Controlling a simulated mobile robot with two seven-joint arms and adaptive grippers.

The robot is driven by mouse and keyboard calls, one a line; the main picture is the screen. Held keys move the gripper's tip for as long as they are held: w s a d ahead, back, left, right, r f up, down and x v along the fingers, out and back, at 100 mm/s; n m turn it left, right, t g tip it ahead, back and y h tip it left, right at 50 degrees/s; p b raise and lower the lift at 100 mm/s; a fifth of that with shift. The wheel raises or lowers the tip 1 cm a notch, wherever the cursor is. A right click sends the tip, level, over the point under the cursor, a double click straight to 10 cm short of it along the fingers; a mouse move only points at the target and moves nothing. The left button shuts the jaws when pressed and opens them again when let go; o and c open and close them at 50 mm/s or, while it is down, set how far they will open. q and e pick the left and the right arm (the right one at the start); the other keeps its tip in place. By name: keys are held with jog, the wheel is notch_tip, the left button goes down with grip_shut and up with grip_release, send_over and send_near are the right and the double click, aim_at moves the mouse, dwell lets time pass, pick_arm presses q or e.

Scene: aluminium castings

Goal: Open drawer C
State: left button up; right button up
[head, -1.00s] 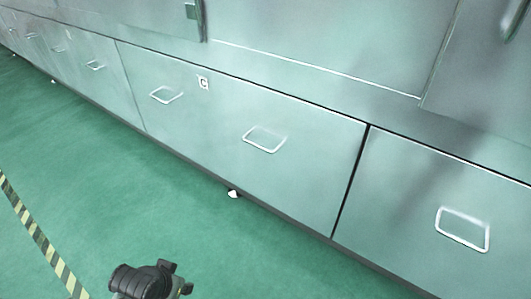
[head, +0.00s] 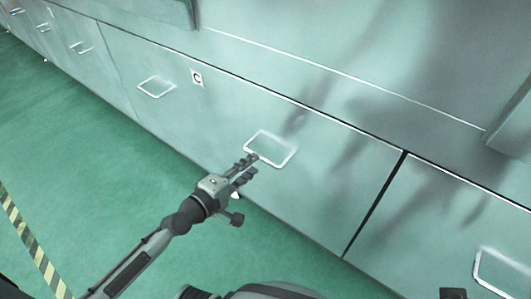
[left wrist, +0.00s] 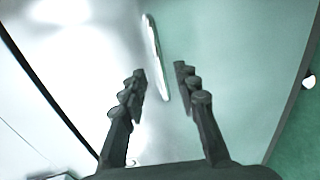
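Drawer C (head: 225,122) is a wide pale metal front bearing a "C" label (head: 197,77). It looks shut, level with its neighbours. It has a left wire handle (head: 156,93) and a right wire handle (head: 284,163). My left gripper (head: 250,160) is at the lower left side of the right handle, in front of the drawer. In the left wrist view my left gripper (left wrist: 160,78) is open, with its fingers apart. The bar of the handle (left wrist: 154,50) runs between and beyond the fingertips; I cannot tell whether they touch it. My right gripper is not clearly in view.
Another drawer (head: 430,225) with its own handle (head: 505,275) is to the right. More drawers continue at the upper left. The green floor (head: 90,150) is open in front, with a striped tape line (head: 25,235) at the left.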

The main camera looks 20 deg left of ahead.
aim_at(262, 158)
pick_arm(q)
jog(key=shift+x, duration=2.7)
grip_shut()
